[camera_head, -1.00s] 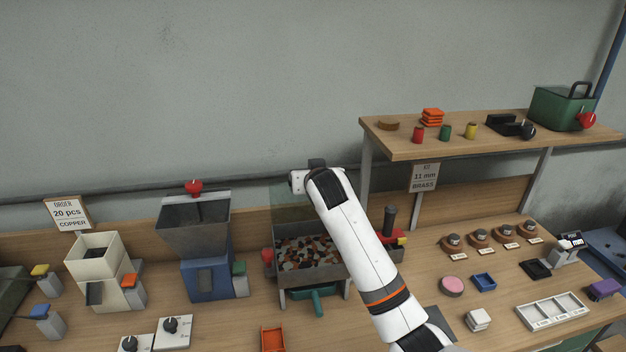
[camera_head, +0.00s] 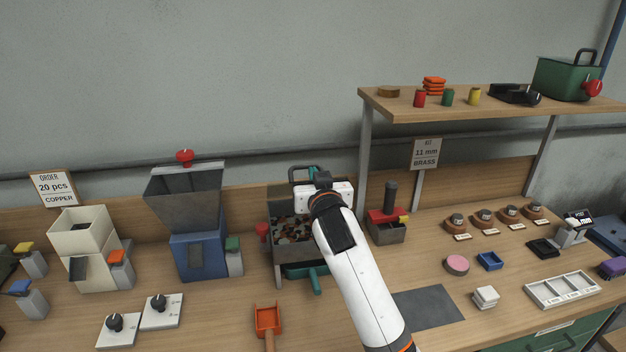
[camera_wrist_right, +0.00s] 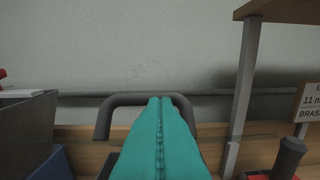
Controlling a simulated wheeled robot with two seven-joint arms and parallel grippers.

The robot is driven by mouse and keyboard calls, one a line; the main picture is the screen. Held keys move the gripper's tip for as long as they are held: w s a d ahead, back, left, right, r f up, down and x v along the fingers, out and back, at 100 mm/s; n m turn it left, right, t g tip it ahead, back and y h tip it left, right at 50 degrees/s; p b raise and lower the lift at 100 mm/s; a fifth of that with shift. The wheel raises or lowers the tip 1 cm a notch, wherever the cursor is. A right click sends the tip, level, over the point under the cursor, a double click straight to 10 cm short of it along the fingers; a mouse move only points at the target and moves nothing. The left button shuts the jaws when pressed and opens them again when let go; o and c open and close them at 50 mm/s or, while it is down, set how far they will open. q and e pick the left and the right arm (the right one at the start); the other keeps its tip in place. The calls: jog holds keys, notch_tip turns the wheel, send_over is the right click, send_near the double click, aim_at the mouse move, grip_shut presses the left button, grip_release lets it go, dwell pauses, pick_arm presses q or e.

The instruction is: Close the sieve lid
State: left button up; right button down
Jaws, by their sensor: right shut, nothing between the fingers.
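The sieve is a grey box (camera_head: 290,258) of mixed round pieces with a red knob on its left and a teal handle below. Its top is open at the front, and the pieces show. A dark looped handle (camera_head: 293,172) stands above the back of the box, apparently the lid's; the lid's exact tilt is hard to tell. My right gripper (camera_head: 312,176) is at this handle, its wrist hiding the right of the box. In the right wrist view its teal fingers (camera_wrist_right: 160,135) are shut and empty, overlapping the handle (camera_wrist_right: 118,100); contact is unclear. My left gripper is out of view.
A hopper on a blue base (camera_head: 198,250) stands left of the sieve. A grey bin with a red top and dark post (camera_head: 388,228) stands close on the right. A shelf post (camera_head: 364,165) rises behind. An orange scoop (camera_head: 267,320) lies in front.

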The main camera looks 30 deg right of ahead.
jog(key=shift+s+a+f+t+h+b, duration=0.2)
jog(key=shift+s+f+t+b, duration=0.45)
jog(key=shift+f+b, duration=0.95)
jog(key=shift+s+a+f+t+h+b, duration=0.15)
jog(key=shift+s+f+t+b, duration=0.6)
jog(key=shift+b, duration=1.3)
jog(key=shift+s+a+f+t+h+b, duration=0.25)
jog(key=shift+s+f+b, duration=0.65)
jog(key=shift+f+b, duration=0.85)
jog(key=shift+s+f+b, duration=0.1)
jog(key=shift+f+b, duration=0.1)
jog(key=shift+b, duration=0.15)
jog(key=shift+s+f+b, duration=0.15)
jog(key=shift+f+b, duration=0.25)
jog(key=shift+f, duration=0.2)
